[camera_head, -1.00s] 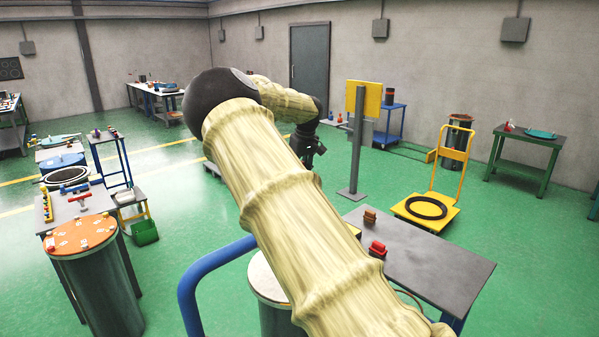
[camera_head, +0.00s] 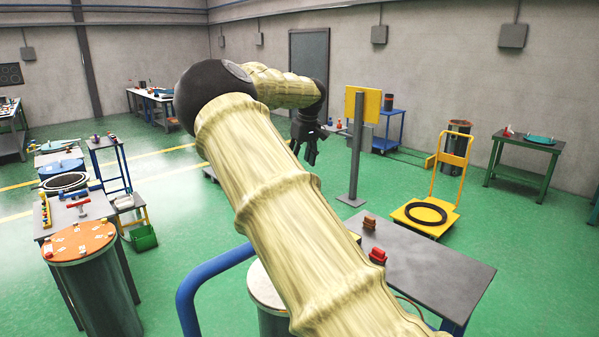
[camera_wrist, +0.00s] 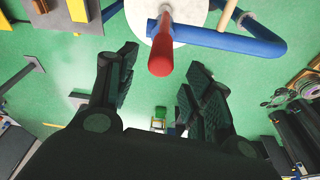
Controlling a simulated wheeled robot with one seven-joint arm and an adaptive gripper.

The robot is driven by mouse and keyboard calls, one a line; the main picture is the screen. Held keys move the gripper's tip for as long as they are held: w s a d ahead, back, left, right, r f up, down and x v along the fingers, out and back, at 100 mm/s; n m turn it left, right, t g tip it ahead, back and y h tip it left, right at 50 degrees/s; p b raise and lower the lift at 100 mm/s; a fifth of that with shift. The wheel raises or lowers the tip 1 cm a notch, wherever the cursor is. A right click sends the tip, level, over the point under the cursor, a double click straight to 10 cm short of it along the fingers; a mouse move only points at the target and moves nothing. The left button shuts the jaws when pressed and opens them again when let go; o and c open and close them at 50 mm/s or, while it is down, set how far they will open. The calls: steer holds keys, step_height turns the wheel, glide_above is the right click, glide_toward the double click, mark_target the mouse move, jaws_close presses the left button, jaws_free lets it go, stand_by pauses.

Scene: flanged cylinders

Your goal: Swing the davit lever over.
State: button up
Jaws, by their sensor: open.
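In the wrist view a lever with a red grip (camera_wrist: 161,52) stands over a pale round lid (camera_wrist: 188,20), its end toward the camera. The blue davit bar (camera_wrist: 235,40) crosses that lid. In the head view the davit shows as a bent blue tube (camera_head: 188,290) beside the pale lid (camera_head: 264,288), and my arm hides the red lever. My gripper (camera_head: 310,160) hangs fingers down, open and empty. In the wrist view the open fingers (camera_wrist: 160,66) are either side of the red grip in the picture; no contact is visible.
A grey table (camera_head: 430,270) with a red button (camera_head: 377,257) stands right of the lid. An orange-topped drum (camera_head: 80,242) stands at the left. A yellow sign post (camera_head: 357,150) and yellow trolley (camera_head: 425,213) stand behind. Green floor around is open.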

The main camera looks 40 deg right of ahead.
steer(key=shift+v, duration=2.25)
